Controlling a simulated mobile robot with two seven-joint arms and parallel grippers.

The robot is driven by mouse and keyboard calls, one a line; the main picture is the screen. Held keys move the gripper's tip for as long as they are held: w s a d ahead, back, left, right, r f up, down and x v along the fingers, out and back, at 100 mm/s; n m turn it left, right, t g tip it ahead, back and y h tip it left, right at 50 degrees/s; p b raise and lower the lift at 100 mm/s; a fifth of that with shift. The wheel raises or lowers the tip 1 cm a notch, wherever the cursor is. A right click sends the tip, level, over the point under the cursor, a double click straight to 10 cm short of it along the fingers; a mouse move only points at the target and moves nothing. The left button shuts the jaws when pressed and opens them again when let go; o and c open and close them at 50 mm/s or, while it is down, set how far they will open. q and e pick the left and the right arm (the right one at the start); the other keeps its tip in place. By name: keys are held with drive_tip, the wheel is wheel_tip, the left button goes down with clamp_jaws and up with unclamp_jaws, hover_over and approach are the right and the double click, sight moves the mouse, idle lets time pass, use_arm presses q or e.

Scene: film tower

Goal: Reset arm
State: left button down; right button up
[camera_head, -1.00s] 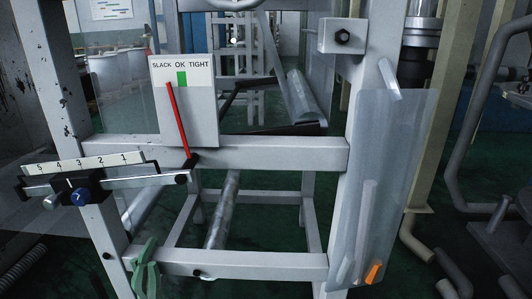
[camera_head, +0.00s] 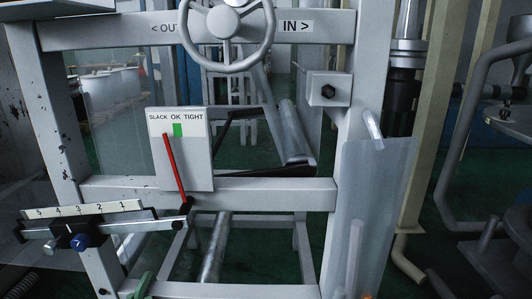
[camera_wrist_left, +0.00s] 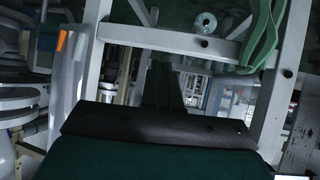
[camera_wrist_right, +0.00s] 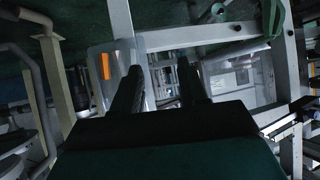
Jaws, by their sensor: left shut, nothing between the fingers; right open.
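My left gripper (camera_wrist_left: 163,84) shows in the left wrist view as dark fingers together, with nothing seen between them. My right gripper (camera_wrist_right: 158,85) shows in the right wrist view with its two dark fingers apart and empty. Neither gripper shows in the head view. Ahead stands a grey steel frame (camera_head: 240,191). It carries a SLACK/OK/TIGHT gauge panel (camera_head: 195,165) with a red pointer (camera_head: 174,165) leaning left of the green mark, towards SLACK. A handwheel (camera_head: 225,35) sits between the OUT and IN labels.
A translucent sheet (camera_head: 372,220) hangs on the right post. A green tool (camera_wrist_left: 262,35) hangs on the frame. Curved grey pipes (camera_head: 450,180) stand at the right.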

use_arm(q)
drive_tip(key=s+a+r+y+p, duration=0.1)
drive_tip(key=a+r+p, duration=0.2)
drive_tip(key=r+p, duration=0.7)
drive_tip(key=p, duration=0.3)
drive_tip(key=shift+s+a+r, duration=0.15)
drive_tip(key=shift+s, duration=0.25)
use_arm(e)
drive_tip(key=s+d+r+h, duration=0.1)
drive_tip(key=d+r, duration=0.2)
drive_tip(key=r, duration=0.7)
drive_tip(key=shift+s+r, duration=0.2)
drive_tip(key=shift+s, duration=0.15)
